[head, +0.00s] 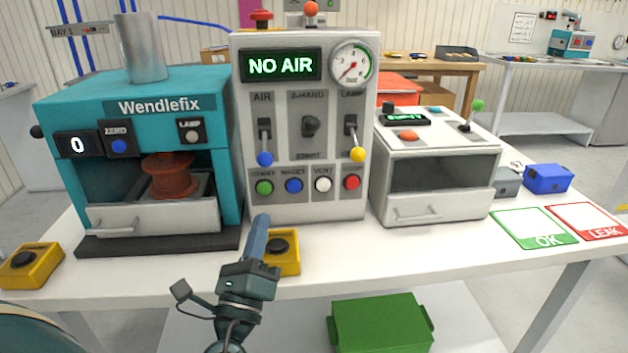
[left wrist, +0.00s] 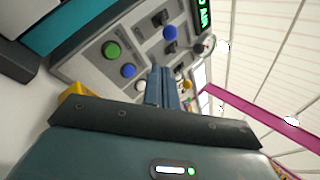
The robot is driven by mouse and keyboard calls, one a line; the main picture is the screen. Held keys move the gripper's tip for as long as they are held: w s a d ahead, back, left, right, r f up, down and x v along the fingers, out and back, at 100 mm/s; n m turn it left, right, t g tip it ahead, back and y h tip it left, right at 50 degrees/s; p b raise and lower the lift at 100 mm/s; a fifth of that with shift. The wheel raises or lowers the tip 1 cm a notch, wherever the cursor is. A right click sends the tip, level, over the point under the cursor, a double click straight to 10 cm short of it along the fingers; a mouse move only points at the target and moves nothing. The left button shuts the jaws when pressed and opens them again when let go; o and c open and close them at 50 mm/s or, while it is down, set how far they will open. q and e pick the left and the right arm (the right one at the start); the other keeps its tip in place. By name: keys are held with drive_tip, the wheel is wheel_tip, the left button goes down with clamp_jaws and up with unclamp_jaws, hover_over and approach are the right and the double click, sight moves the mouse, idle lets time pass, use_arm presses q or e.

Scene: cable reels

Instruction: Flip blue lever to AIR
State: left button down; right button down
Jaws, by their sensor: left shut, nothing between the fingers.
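The blue lever (head: 264,157) is under the AIR label on the grey control panel (head: 346,204). Its blue knob hangs at the bottom of its slot, and the display (head: 280,66) reads NO AIR. The blue knob also shows in the left wrist view (left wrist: 170,33), beyond my fingers. My left gripper (head: 261,222) is shut and empty, in front of and below the panel, apart from the lever. Its closed fingertips (left wrist: 160,72) point at the panel in the left wrist view. My right gripper is not in view.
Green (head: 264,188), blue (head: 294,186), white and red buttons sit below the levers. A yellow-knobbed lever (head: 357,155) is at the right. A yellow button box (head: 285,262) stands close beside my gripper. The teal Wendlefix machine (head: 226,125) is left, a white tester (head: 436,175) right.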

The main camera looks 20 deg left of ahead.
sight(265, 146)
use_arm(q)
drive_tip(key=shift+w+d+r+m+t, duration=0.15)
drive_tip(key=shift+d+r+m+t, duration=0.05)
drive_tip(key=shift+r+m+t, duration=0.15)
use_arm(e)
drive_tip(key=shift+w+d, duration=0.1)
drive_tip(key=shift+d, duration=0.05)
use_arm(q)
drive_tip(key=p+x, duration=0.3)
drive_tip(key=x, duration=0.6)
drive_tip(key=shift+w+p, duration=0.4)
drive_tip(key=shift+w, duration=0.05)
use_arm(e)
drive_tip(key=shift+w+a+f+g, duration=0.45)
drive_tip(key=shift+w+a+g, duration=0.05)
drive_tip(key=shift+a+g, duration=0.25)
use_arm(q)
drive_tip(key=shift+r, duration=0.2)
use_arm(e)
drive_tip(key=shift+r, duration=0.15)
use_arm(q)
drive_tip(key=shift+s+d+r+g+p, duration=0.15)
drive_tip(key=shift+r+g+p, duration=0.3)
drive_tip(key=shift+p, duration=1.25)
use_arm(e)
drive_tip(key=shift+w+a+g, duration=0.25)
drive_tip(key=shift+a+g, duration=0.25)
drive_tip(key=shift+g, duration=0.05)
